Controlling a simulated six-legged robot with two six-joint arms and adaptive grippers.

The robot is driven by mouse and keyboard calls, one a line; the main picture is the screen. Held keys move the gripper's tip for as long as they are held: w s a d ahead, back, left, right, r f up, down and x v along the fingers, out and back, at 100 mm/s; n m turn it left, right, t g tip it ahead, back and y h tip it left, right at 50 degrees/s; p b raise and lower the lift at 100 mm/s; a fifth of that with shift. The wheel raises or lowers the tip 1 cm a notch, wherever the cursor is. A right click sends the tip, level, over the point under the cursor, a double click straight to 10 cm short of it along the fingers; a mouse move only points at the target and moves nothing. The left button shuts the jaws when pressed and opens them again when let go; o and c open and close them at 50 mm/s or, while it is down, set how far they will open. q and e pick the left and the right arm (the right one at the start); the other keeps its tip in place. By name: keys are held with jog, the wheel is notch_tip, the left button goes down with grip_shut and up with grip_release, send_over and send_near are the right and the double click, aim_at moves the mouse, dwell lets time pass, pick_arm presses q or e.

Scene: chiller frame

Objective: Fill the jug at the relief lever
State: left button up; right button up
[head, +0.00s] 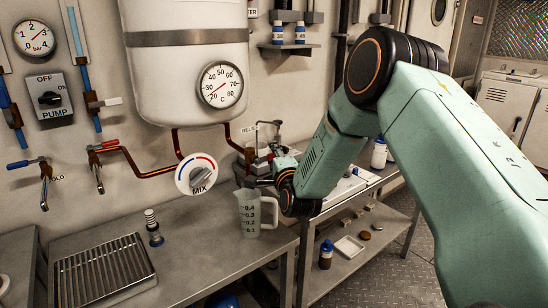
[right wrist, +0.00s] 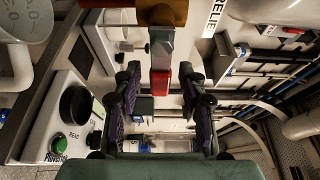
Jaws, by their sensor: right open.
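The clear measuring jug (head: 250,214) stands upright on the grey bench, with its handle to the right. Part of it shows at the top left of the right wrist view (right wrist: 22,28). My right gripper (head: 262,170) is above and just behind the jug, below the white tank; the arm hides part of it. In the right wrist view its two dark fingers (right wrist: 160,78) are open, one on each side of the red-ended relief lever (right wrist: 161,80). The lever lies between them, not gripped. A RELIEF label (head: 249,129) is on the wall above. My left gripper is not in view.
The tank's gauge (head: 222,85) and a MIX dial (head: 197,174) are close to the left of the arm. A drain grate (head: 103,272) and small bottle (head: 153,228) are on the bench. A lower shelf (head: 345,265) holds small items at right.

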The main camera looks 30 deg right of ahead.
jog(key=shift+w, duration=0.1)
jog(key=shift+c, duration=0.4)
jog(key=shift+c, duration=0.7)
grip_shut()
